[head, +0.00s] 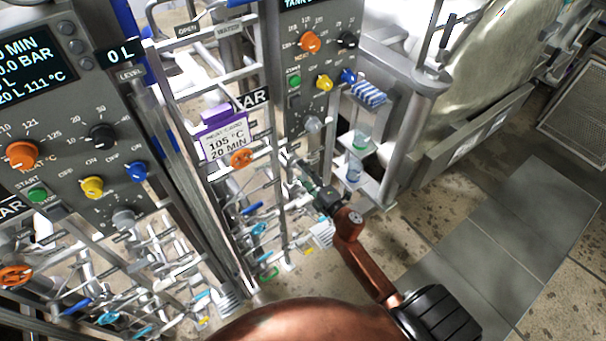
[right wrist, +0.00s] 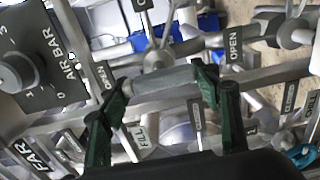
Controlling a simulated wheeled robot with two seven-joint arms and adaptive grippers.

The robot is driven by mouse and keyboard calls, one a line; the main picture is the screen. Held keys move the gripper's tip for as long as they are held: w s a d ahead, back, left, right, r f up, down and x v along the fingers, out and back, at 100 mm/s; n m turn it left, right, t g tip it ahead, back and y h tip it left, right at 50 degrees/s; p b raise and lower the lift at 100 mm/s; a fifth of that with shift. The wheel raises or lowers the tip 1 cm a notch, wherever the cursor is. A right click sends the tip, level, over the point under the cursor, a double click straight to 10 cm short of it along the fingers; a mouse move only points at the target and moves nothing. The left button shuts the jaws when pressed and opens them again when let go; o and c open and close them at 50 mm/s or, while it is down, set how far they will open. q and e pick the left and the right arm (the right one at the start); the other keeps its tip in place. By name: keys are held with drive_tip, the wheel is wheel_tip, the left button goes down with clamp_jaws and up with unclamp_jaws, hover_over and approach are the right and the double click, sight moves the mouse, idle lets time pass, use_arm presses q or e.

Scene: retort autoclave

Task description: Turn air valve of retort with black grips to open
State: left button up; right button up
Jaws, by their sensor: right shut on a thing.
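My right gripper (head: 318,194) reaches in from the lower right of the head view to the pipework under the right-hand control panel (head: 318,75). In the right wrist view its two green fingers (right wrist: 163,86) are shut on a grey valve handle (right wrist: 160,83), one at each end of the bar. OPEN labels (right wrist: 234,45) stand beside the handle. The AIR BAR dial (right wrist: 20,72) is at the left of that view. The handle is mostly hidden by my gripper in the head view, and I cannot make out any black grips there. My left gripper is out of view.
A second control panel (head: 75,120) with its own pipes and valves stands at the left. A purple-framed card (head: 226,137) reading 105 °C, 20 MIN hangs between the panels. Small bottles (head: 357,158) stand on a shelf close by. Floor at the right is clear.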

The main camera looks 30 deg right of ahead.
idle(0.3)
drive_tip(key=o, duration=1.2)
drive_tip(key=shift+c, duration=0.2)
drive_tip(key=s, duration=1.2)
drive_tip(key=shift+d, duration=0.45)
